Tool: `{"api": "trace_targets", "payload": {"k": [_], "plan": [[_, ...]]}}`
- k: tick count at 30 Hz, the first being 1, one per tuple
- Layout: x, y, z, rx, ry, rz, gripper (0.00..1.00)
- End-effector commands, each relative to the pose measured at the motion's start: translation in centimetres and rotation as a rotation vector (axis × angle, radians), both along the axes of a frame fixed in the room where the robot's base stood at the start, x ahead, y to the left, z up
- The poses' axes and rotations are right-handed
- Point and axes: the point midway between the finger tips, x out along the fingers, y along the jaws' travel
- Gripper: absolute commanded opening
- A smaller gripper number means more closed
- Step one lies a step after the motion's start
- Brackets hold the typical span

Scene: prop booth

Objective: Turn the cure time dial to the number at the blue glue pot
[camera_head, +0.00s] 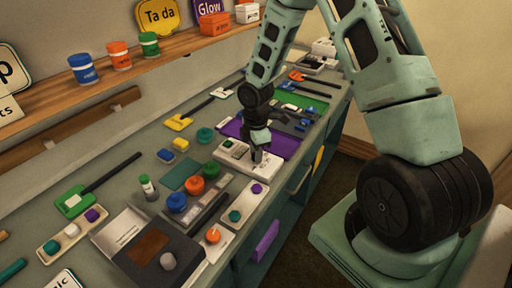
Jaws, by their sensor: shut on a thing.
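My gripper (256,158) points down over a pale control box (237,160) in the middle of the counter. Its fingers are shut on a small part of this box, likely a dial; the fingers hide it, and its pointer and numbers cannot be read. A blue pot (84,70) with a label stands on the wall shelf, beside an orange pot (119,57) and a green pot (149,44). Another blue round pot (177,203) is on the counter by orange and green ones. I cannot tell which is the glue pot, and no number is legible.
A dark machine with a grey knob (168,260) sits at the front of the counter. A white tray (238,217) with small knobs lies right of the round pots. A purple mat (283,146) lies beyond my gripper. Tools and small parts crowd the counter; the air above is clear.

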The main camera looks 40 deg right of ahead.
Motion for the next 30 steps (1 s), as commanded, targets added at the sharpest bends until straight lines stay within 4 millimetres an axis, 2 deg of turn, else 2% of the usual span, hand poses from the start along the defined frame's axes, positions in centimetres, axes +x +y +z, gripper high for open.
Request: {"api": "trace_targets", "payload": {"k": [18,30], "plan": [[0.15,0.09,0.43,0.001,-0.003,0.578,0.04],[0.14,0.09,0.26,0.001,-0.004,0.832,0.04]]}}
